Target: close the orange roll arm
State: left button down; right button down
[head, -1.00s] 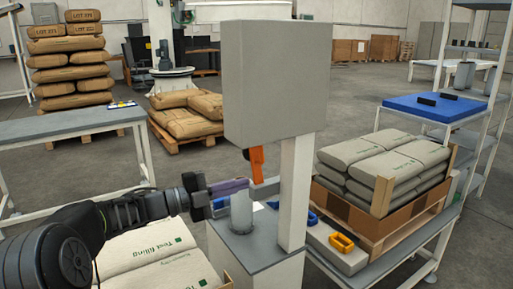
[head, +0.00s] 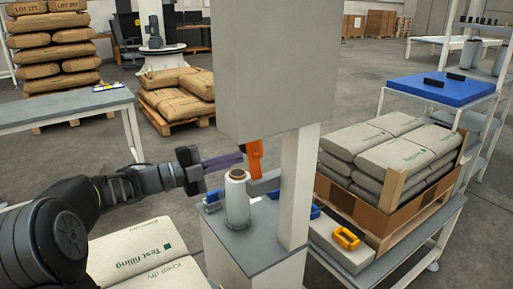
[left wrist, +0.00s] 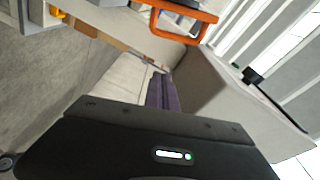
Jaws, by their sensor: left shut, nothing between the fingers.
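The orange roll arm (head: 255,154) hangs just under the large grey box, above and right of a white roll (head: 237,196) standing on the grey cabinet top. In the left wrist view, an orange looped frame (left wrist: 190,11), probably the same arm, lies beyond the fingertips. My left gripper (head: 240,158) has purple fingers shut with nothing between them. Its tips are close to the left side of the orange arm, above the roll; I cannot tell whether they touch. The fingers also show in the left wrist view (left wrist: 159,78). My right gripper is not in view.
The grey box (head: 272,70) and its post (head: 297,185) stand right beside the gripper. A grey unit with a yellow handle (head: 347,238) is at the right. A crate (head: 380,218) of stacked sacks stands behind it. Printed sacks (head: 140,252) lie below my left arm.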

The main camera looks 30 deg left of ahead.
aim_at(257, 155)
pick_arm(q)
jog(key=shift+w, duration=0.1)
jog(key=w+d, duration=0.2)
jog(key=w, duration=0.7)
jog(key=shift+d+f, duration=0.25)
jog(key=shift+f, duration=0.15)
